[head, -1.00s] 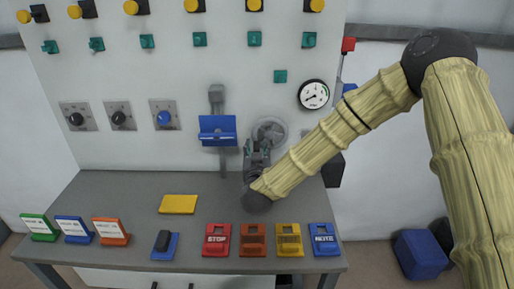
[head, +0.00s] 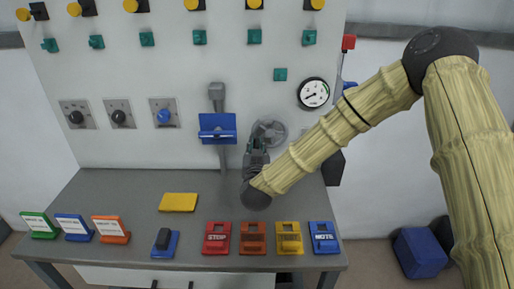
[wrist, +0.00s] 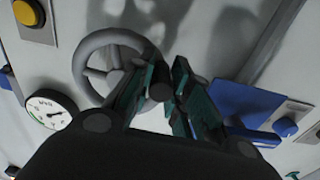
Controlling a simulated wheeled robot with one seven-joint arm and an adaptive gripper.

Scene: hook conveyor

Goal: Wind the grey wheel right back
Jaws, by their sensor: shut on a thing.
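The grey wheel (head: 278,128) is mounted on the upright panel, right of the blue bracket. My gripper (head: 261,134) is in front of the wheel's left part and hides some of it. In the wrist view the wheel (wrist: 81,62) shows its round rim and spokes at upper left. There my gripper's green-black fingers (wrist: 161,88) close around a dark round handle (wrist: 160,91) at the wheel's lower right edge. How the handle joins the wheel is partly hidden by the fingers.
A blue bracket (head: 217,123) on a grey post stands close left of my gripper. A round gauge (head: 313,93) is above right of the wheel. Coloured signs such as the red STOP block (head: 216,239) line the table's front. A yellow plate (head: 178,203) lies behind them.

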